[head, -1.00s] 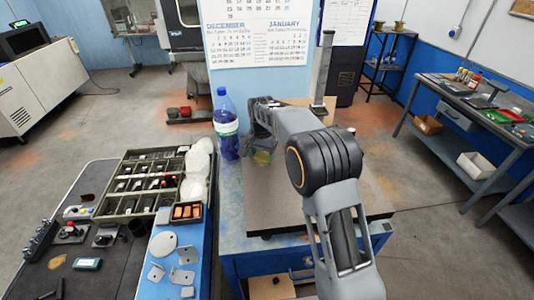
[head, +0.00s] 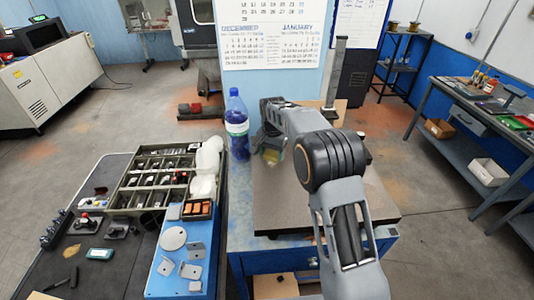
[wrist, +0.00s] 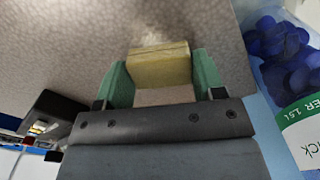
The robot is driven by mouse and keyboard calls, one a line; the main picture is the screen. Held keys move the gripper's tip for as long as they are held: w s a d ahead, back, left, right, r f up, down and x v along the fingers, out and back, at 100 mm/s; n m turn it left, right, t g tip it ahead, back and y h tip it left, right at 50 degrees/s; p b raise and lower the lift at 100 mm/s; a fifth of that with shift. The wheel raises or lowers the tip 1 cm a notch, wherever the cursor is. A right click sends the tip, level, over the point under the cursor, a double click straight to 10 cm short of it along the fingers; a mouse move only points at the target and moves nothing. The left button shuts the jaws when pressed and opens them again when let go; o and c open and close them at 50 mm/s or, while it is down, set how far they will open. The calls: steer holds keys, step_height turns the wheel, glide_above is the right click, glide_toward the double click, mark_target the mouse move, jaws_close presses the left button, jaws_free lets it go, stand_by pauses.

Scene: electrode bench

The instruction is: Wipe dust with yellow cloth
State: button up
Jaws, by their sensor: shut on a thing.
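My gripper (wrist: 162,80), with green fingers, is shut on the yellow cloth (wrist: 160,62), which looks like a thick folded pad. In the head view the cloth (head: 272,156) shows at the end of my arm, over the back left part of the speckled stone plate (head: 280,208). The plate also fills much of the wrist view (wrist: 60,50). I cannot tell whether the cloth touches the plate. A paler patch shows on the plate beside the cloth in the wrist view, but I cannot tell if it is dust. My arm hides part of the plate.
A bottle (head: 237,130) of blue pieces stands just left of the plate; it is close in the wrist view (wrist: 288,65). A compartment tray (head: 150,185) and blue board (head: 165,268) lie further left. An upright metal post (head: 335,75) stands behind. The plate's front left is clear.

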mark_target(285, 158)
steer(key=shift+d+f, duration=0.1)
steer(key=shift+d, duration=2.35)
steer(key=shift+a+r, duration=0.2)
steer(key=shift+a+p, duration=0.4)
steer(key=shift+a, duration=0.55)
steer(key=shift+a+f+p, duration=0.15)
steer(key=shift+a, duration=1)
steer(key=shift+a+f+p, duration=0.15)
steer(key=shift+a, duration=1)
steer(key=shift+r, duration=3.05)
steer(key=shift+r, duration=0.1)
